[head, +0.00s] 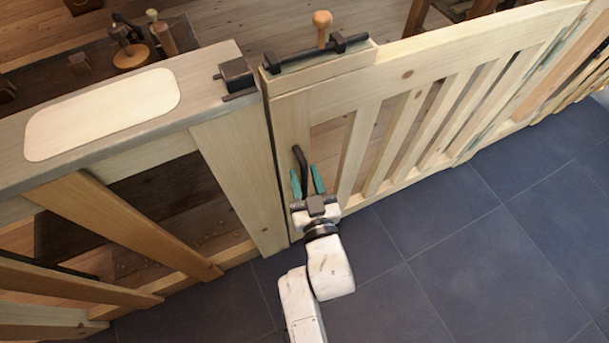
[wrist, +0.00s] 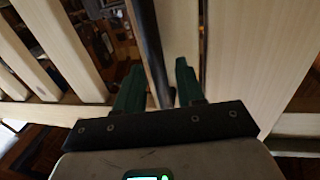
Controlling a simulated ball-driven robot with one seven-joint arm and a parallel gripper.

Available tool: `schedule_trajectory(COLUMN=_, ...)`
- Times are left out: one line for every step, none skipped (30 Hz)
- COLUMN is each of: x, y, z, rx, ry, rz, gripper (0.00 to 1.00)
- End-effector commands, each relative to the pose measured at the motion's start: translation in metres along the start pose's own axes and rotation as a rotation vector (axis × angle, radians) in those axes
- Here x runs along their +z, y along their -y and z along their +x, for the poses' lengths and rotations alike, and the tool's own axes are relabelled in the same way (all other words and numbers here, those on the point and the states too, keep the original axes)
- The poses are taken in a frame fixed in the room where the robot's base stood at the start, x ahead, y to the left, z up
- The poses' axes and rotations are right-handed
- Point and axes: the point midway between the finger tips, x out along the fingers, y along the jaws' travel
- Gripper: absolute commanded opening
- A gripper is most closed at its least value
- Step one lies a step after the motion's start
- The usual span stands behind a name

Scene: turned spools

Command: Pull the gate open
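The gate (head: 425,75) is pale wood with upright slats and stands in line with the post (head: 235,170), a narrow dark gap between them. A dark bar handle (head: 299,157) is on its near face by the post side; the handle also shows in the wrist view (wrist: 148,40). My gripper (head: 305,172) is at the handle's lower part, its two green fingers apart. In the wrist view the handle runs between the fingers (wrist: 159,66), with space beside it; contact cannot be told. On the gate top is a dark bolt (head: 325,52) with a wooden knob (head: 322,18); its end looks clear of the keeper (head: 236,74).
A counter ledge (head: 190,85) with a pale inset panel (head: 102,112) adjoins the post at left. Slanted wooden rails (head: 120,220) stand below it. Turned wooden pieces (head: 132,56) lie beyond. Blue tiled floor (head: 470,255) on the near side of the gate is clear.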

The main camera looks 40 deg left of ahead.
Motion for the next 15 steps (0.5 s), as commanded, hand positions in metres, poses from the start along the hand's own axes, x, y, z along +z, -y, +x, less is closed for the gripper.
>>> schedule_trajectory(x=0.0006, y=0.0002, z=0.0037, rx=0.0, ry=0.0, rz=0.0, gripper=0.38)
schedule_trajectory(x=0.0003, y=0.0002, z=0.0052, rx=0.0, ry=0.0, rz=-0.001, gripper=0.38)
schedule_trajectory(x=-0.0001, y=0.0002, z=0.0068, rx=0.0, ry=-0.001, rz=-0.001, gripper=0.38)
schedule_trajectory(x=-0.0003, y=0.0002, z=0.0075, rx=0.0, ry=-0.001, rz=-0.001, gripper=0.38)
schedule_trajectory(x=-0.0003, y=0.0002, z=0.008, rx=0.0, ry=-0.001, rz=-0.001, gripper=0.38)
schedule_trajectory(x=-0.0004, y=0.0001, z=0.0083, rx=0.0, ry=0.0, rz=-0.001, gripper=0.38)
schedule_trajectory(x=-0.0004, y=0.0001, z=0.0083, rx=0.0, ry=0.0, rz=0.0, gripper=0.38)
schedule_trajectory(x=-0.0004, y=0.0001, z=0.0083, rx=0.0, ry=0.0, rz=0.0, gripper=0.38)
schedule_trajectory(x=-0.0004, y=0.0, z=0.0082, rx=0.0, ry=0.0, rz=0.0, gripper=0.38)
schedule_trajectory(x=-0.0004, y=0.0, z=0.0082, rx=0.0, ry=0.0, rz=0.0, gripper=0.38)
schedule_trajectory(x=-0.0003, y=0.0, z=0.0081, rx=0.0, ry=0.0, rz=0.0, gripper=0.38)
schedule_trajectory(x=-0.0003, y=0.0, z=0.0081, rx=0.0, ry=0.0, rz=0.0, gripper=0.38)
schedule_trajectory(x=-0.0003, y=0.0, z=0.008, rx=0.0, ry=0.0, rz=0.0, gripper=0.35)
schedule_trajectory(x=-0.0003, y=0.0, z=0.008, rx=0.0, ry=0.0, rz=0.0, gripper=0.33)
schedule_trajectory(x=-0.0003, y=0.0, z=0.008, rx=0.0, ry=0.0, rz=0.0, gripper=0.29)
